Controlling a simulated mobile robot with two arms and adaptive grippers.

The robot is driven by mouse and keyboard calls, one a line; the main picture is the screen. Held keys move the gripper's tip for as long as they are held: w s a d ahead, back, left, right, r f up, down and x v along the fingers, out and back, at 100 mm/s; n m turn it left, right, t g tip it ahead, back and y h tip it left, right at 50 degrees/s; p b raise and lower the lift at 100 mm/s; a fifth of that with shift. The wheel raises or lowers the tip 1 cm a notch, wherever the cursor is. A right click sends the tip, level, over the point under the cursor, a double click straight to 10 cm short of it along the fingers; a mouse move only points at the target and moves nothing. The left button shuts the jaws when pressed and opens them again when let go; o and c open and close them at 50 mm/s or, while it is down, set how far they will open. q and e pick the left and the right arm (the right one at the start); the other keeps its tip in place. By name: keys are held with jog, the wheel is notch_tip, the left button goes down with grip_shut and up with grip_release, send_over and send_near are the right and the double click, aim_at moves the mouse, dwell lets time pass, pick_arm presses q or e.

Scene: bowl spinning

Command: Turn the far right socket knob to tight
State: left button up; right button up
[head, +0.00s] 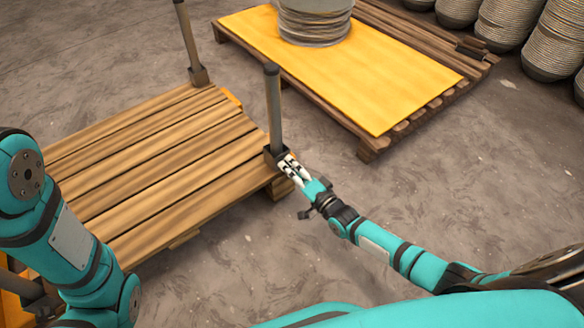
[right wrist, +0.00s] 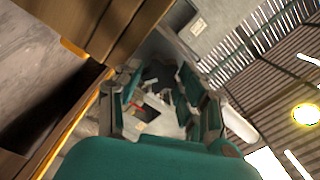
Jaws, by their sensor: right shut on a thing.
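The wooden pallet (head: 150,165) carries upright grey posts in dark corner sockets. The far right socket (head: 270,152) holds an upright post (head: 273,105). My right gripper (head: 287,164) reaches this socket from the lower right, its pale fingers against the socket's side. It is shut on the socket knob, which the fingers hide in the head view. In the right wrist view the fingers of my right gripper (right wrist: 163,100) point at grey metal beside the planks; the knob's setting cannot be read. My left arm stands at the left of the head view; its gripper is out of view.
Another post (head: 188,40) stands at the pallet's far left corner. A second pallet with a yellow sheet (head: 360,75) and a ribbed, stacked round object (head: 313,20) lies behind. Several similar stacks (head: 510,30) stand at the back right. The concrete floor (head: 450,180) between is clear.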

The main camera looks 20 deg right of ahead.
dwell(0.5)
jog(key=o, duration=1.2)
jog(key=shift+c, duration=0.2)
jog(key=v, duration=1.2)
